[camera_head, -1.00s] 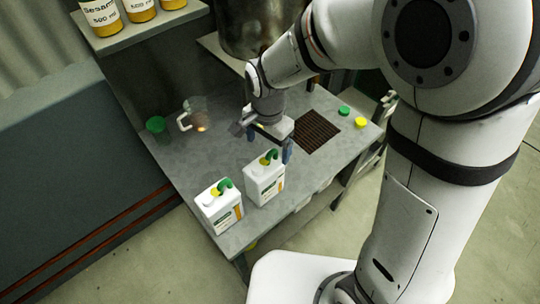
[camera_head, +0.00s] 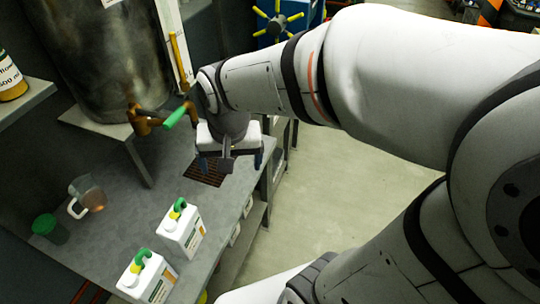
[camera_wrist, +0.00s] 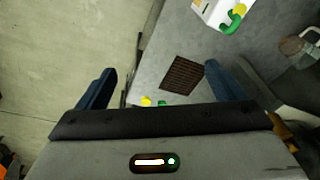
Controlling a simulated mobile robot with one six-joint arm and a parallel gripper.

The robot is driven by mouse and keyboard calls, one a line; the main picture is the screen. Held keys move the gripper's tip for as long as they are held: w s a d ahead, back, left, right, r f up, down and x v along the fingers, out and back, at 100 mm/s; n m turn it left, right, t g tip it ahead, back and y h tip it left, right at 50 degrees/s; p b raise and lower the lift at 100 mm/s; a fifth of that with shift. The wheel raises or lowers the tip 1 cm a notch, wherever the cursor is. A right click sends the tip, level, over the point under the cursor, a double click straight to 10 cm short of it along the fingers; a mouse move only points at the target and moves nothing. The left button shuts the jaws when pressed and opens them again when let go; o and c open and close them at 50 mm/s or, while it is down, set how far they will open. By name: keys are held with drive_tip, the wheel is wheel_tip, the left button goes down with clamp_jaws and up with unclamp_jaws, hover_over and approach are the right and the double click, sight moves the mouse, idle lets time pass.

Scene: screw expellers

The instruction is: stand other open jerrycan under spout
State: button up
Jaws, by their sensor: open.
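Two white jerrycans with green handles and yellow at the top stand upright on the grey bench: one farther back (camera_head: 181,234) and one nearer the front edge (camera_head: 147,280). One jerrycan (camera_wrist: 217,13) shows at the top edge of the wrist view. The brass spout (camera_head: 144,124) with a green lever sticks out of the metal tank. A dark drain grate (camera_head: 203,172) lies on the bench below, partly hidden by my gripper; it shows fully in the wrist view (camera_wrist: 184,76). My gripper (camera_head: 230,163) is open and empty above the grate area, apart from both jerrycans.
A glass jug (camera_head: 90,196) and a green cup (camera_head: 50,229) stand at the bench's left. The large tank (camera_head: 95,60) stands behind. Bench between jug and jerrycans is clear.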

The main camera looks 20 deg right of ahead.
drive_tip(key=s+d+r+n+t, duration=0.1)
drive_tip(key=s+d+n, duration=0.1)
drive_tip(key=s+d, duration=0.3)
drive_tip(key=d, duration=0.3)
drive_tip(key=shift+s+r, duration=0.2)
drive_tip(key=shift+s, duration=0.05)
drive_tip(key=shift+w, duration=0.1)
idle(0.8)
